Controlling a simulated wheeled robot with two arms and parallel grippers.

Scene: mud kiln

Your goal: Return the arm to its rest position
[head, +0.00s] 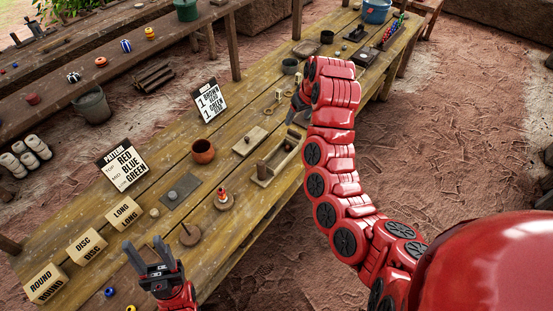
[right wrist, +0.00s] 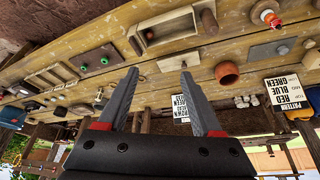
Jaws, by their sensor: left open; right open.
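My right arm (head: 328,150) reaches from the lower right over the table to its far half. Its gripper (head: 297,106) hangs over the table's right part, partly hidden by the wrist. In the right wrist view the right gripper's fingers (right wrist: 159,80) are wide apart with nothing between them. My left gripper (head: 144,243) is open and empty at the near left of the table, by a disc with a short peg (head: 190,235).
The wooden table (head: 160,205) holds a clay pot (head: 203,151), a wooden tray (head: 279,166), a peg with beads (head: 223,199), a pattern card (head: 122,168), an order card (head: 208,100) and labelled blocks (head: 86,245). The dirt floor right of the table (head: 450,130) is clear.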

